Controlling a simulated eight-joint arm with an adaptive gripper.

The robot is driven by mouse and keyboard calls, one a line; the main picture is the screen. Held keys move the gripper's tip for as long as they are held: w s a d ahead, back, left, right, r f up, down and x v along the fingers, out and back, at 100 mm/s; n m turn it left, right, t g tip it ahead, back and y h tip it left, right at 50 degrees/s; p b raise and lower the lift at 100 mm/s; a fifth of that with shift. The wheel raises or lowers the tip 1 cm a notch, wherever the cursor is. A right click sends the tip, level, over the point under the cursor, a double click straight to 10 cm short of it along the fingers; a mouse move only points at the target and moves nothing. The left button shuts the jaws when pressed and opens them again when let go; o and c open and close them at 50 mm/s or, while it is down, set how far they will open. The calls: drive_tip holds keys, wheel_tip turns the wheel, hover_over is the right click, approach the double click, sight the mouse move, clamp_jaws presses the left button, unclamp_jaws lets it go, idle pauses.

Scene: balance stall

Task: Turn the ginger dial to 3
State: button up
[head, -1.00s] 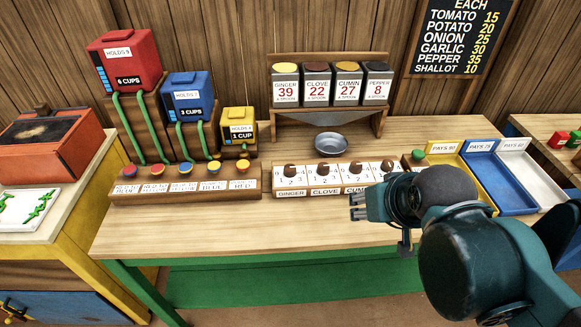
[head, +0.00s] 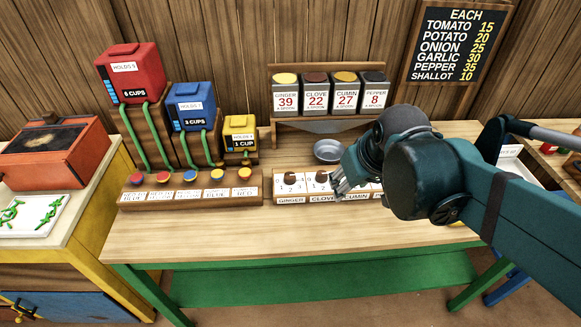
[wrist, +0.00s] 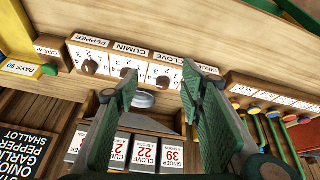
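The ginger dial (head: 290,177) is a small dark brown knob on a white numbered plate, at the left end of the dial row in the head view. I cannot tell its pointer setting. The clove dial (head: 321,177) stands to its right. My gripper (head: 343,183) is to the right of the ginger dial, in front of the clove and cumin plates, and covers part of the row. In the wrist view my gripper (wrist: 165,82) is open and empty, its two green fingers wide apart. The clove dial (wrist: 165,82) shows between them; the right finger hides the ginger dial.
A metal bowl (head: 328,150) stands behind the dials, below the spice jars (head: 317,93). A row of coloured buttons (head: 190,178) sits left of the dials. The table front (head: 270,235) is clear. My arm hides most of the pay trays.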

drive_tip(key=w+a+r+n+g+p, duration=0.2)
drive_tip(key=w+a+n+g+p, duration=0.15)
drive_tip(key=w+a+p, duration=0.4)
drive_tip(key=n+g+p, duration=0.3)
drive_tip(key=n+p, duration=0.2)
drive_tip(key=p, duration=0.4)
hover_over(290, 175)
drive_tip(key=shift+t, duration=0.25)
drive_tip(key=shift+w+d+f, duration=0.1)
drive_tip(key=shift+w+f, duration=0.05)
drive_tip(key=shift+f, duration=1.3)
drive_tip(key=shift+w+d+f, duration=0.1)
drive_tip(key=shift+w+f, duration=0.05)
drive_tip(key=shift+f, duration=1.25)
drive_tip(key=shift+f, duration=0.15)
drive_tip(key=shift+s+a+f, duration=0.1)
drive_tip(key=shift+s+f, duration=0.05)
drive_tip(key=shift+f, duration=1.75)
drive_tip(key=shift+s+a+f, duration=0.1)
drive_tip(key=shift+f, duration=1.75)
drive_tip(key=shift+c, duration=0.2)
drive_tip(key=c, duration=0.8)
